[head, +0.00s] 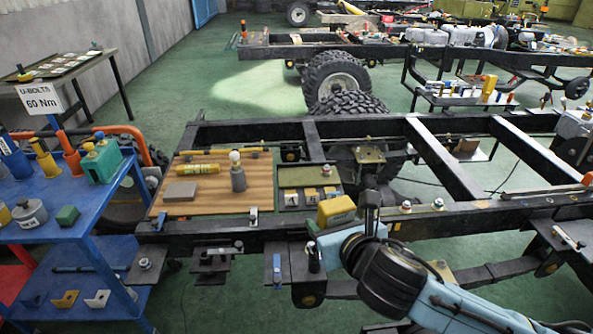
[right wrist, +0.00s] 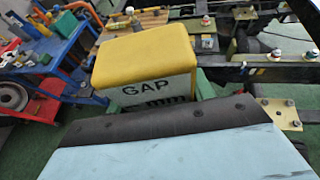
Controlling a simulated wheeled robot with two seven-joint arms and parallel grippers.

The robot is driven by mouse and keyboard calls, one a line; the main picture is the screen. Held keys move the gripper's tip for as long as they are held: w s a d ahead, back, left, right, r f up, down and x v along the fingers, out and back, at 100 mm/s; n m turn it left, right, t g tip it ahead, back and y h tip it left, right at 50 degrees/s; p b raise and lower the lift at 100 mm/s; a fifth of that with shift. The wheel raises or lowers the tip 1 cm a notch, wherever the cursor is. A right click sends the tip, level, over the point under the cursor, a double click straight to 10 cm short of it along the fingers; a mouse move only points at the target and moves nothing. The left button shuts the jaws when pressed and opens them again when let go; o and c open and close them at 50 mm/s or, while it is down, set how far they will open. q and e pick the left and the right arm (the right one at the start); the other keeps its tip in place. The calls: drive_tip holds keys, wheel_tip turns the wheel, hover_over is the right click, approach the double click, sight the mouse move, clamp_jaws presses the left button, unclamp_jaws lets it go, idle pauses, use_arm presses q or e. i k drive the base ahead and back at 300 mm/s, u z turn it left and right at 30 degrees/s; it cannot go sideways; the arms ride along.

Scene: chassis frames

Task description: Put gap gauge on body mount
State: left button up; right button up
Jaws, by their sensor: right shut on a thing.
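The gap gauge (head: 336,210) is a block with a yellow top and a white side. In the right wrist view the gauge (right wrist: 146,62) shows the letters GAP, with "mm" partly covered below. My right gripper (head: 322,240) is shut on it, above the near rail of the chassis frame. The fingertips are mostly hidden by the gauge and the wrist. A bracket with upright bolts (head: 405,207) is on the near rail just right of the gauge. Several brackets hang on the rail's near side; I cannot tell which fixture is the body mount. My left gripper is not in view.
A wooden board (head: 212,205) with a level, a grey block and a bottle lies across the frame, beside a dark tray (head: 307,185) with small tagged parts. A blue cart (head: 80,225) with tools stands at the left. Open gaps lie between the cross members.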

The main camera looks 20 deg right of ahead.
sight(294, 175)
drive_tip(key=i, duration=1.5)
